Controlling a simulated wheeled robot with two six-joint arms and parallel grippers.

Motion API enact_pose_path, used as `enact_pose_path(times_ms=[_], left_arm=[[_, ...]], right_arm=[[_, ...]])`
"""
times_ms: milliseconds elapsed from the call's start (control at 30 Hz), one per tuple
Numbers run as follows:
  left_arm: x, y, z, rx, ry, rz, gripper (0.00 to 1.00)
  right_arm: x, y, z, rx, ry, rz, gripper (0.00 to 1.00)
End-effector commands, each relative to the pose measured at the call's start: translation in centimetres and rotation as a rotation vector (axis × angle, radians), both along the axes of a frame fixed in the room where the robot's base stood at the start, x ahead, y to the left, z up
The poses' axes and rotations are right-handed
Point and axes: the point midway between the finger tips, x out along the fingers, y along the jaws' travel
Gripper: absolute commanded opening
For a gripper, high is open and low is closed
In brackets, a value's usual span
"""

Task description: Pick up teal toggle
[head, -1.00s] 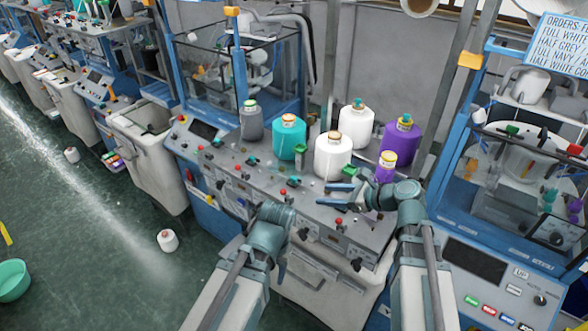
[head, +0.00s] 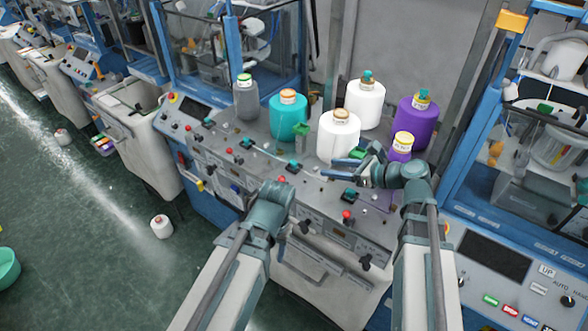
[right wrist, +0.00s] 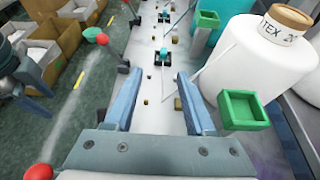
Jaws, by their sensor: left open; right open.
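Several teal toggles stand along the machine's sloped control panel. One teal toggle (head: 293,165) is to the left of my right gripper (head: 327,168); another teal toggle (head: 350,195) is just below that gripper, and a third (head: 209,122) is farther left. My right gripper is open and empty, pointing left over the panel. In the right wrist view, a teal toggle (right wrist: 162,57) lies ahead, in line with the gap between the open fingers (right wrist: 159,88), and not between them. My left arm's teal joint shows at lower middle; its fingers are hidden.
A white yarn cone (head: 338,140) stands close behind my right gripper, with a purple cone (head: 400,150) beside the wrist. A green holder (right wrist: 243,110) is right of the fingers. Red knobs (head: 346,214) stand up from the panel. A teal cone (head: 288,120) is farther left.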

Motion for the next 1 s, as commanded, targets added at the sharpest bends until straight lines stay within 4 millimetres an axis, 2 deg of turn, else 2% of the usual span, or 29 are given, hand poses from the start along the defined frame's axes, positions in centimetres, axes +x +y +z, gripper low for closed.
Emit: enact_pose_path(times_ms=[33,267,700,1000], left_arm=[[0.0,0.0,-0.6,0.000,0.000,-0.001,0.50],[0.0,0.0,-0.8,0.000,0.000,-0.002,0.50],[0.0,0.0,-3.7,0.000,-0.001,-0.001,0.50],[0.0,0.0,-3.9,0.001,-0.001,-0.002,0.50]], right_arm=[[0.0,0.0,-0.6,0.000,0.000,0.000,0.55],[0.3,0.4,-0.9,0.000,0.000,0.002,0.55],[4.3,5.7,-3.7,-0.001,0.000,0.003,0.55],[4.8,6.4,-3.9,0.000,0.000,0.001,0.55]])
